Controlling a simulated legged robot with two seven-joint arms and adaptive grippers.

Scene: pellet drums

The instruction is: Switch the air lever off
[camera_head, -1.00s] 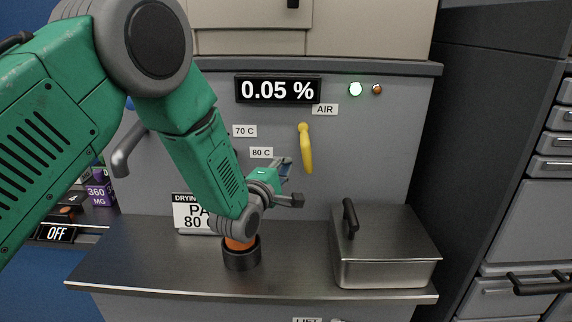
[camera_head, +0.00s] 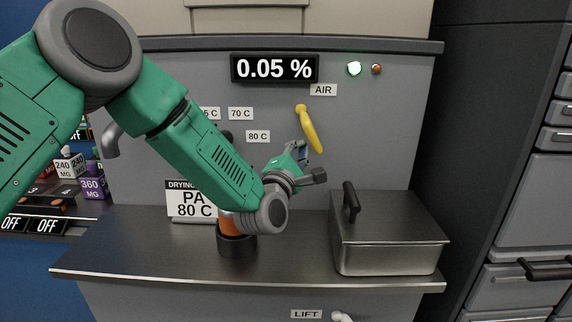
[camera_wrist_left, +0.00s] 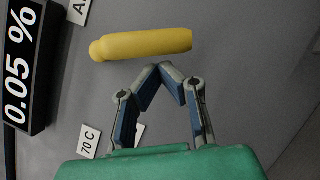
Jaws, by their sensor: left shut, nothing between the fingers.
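The yellow air lever (camera_head: 309,131) is on the grey panel below the AIR label (camera_head: 323,90). It hangs from its upper pivot, with its lower end tilted to the right. My left gripper (camera_head: 304,148) is just below and left of the lever's lower part in the head view. In the left wrist view the lever (camera_wrist_left: 142,44) lies across, just beyond the fingertips of my left gripper (camera_wrist_left: 159,68). The fingertips are together with nothing between them, and a small gap shows between them and the lever. My right gripper is not in view.
A lidded metal box (camera_head: 388,231) stands on the right of the steel shelf (camera_head: 290,267). A black-and-orange cylindrical part (camera_head: 236,238) and a drying sign (camera_head: 191,201) are at left.

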